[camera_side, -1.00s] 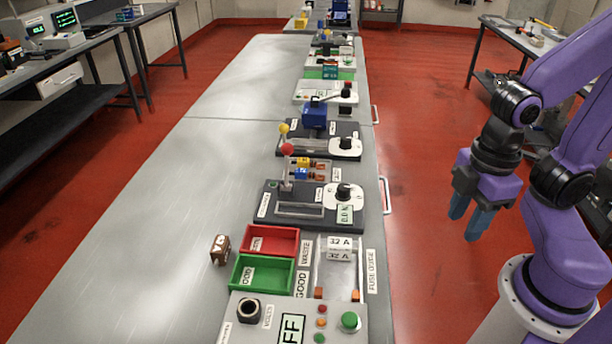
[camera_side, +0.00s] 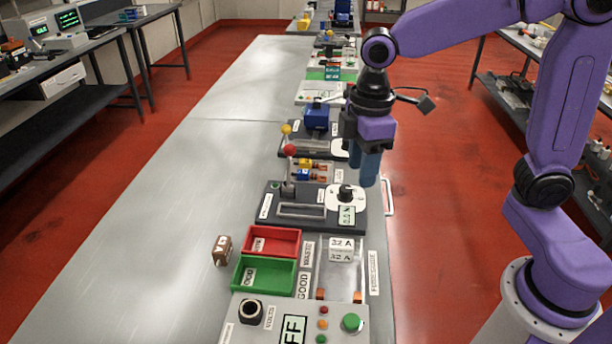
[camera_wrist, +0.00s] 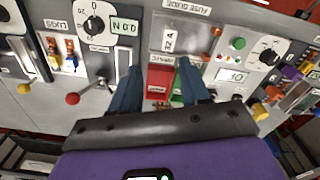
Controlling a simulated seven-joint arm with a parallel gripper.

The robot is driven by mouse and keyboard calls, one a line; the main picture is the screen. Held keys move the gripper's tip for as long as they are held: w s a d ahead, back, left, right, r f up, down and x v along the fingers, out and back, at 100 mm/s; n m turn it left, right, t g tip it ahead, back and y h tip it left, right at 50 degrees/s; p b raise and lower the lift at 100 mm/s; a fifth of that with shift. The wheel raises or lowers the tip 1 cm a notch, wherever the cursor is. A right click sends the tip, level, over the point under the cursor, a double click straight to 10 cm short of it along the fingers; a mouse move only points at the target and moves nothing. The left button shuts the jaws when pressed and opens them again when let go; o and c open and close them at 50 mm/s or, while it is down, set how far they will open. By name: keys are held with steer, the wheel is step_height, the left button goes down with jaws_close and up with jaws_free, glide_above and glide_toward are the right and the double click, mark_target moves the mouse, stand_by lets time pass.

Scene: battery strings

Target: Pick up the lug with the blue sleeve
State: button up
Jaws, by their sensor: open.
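The lug with the blue sleeve (camera_side: 303,175) lies in a small tray on the bench, its copper end to the right. A lug with a yellow sleeve (camera_side: 304,164) lies beside it. In the wrist view the blue-sleeved lug (camera_wrist: 72,62) is at the upper left, right of the yellow-sleeved one (camera_wrist: 53,61), under a LUGS label. My gripper (camera_side: 367,178) is open and empty, pointing down above the bench's right side, to the right of the lugs. In the wrist view its fingers (camera_wrist: 158,88) are apart, with the red and green bins seen between them.
A red-knobbed lever (camera_side: 289,150) stands close to the lug tray's left, with a yellow-knobbed lever (camera_side: 286,130) behind. A dial panel (camera_side: 345,196) is in front. The red bin (camera_side: 272,242), green bin (camera_side: 264,273) and fuse guide (camera_side: 338,280) are nearer. The bench's left side is clear.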

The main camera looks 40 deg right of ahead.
steer(key=w+d, duration=0.2)
steer(key=w, duration=1.4)
glide_above(306, 171)
step_height(306, 171, down, 2)
steer(key=shift+n, duration=0.3)
steer(key=f, duration=1.1)
steer(key=shift+d+f, duration=0.3)
steer(key=shift+d, duration=0.05)
steer(key=shift+a+f, duration=0.2)
steer(key=shift+f, duration=1.15)
steer(key=shift+a+f, duration=0.15)
steer(key=shift+f, duration=1.2)
jaws_close()
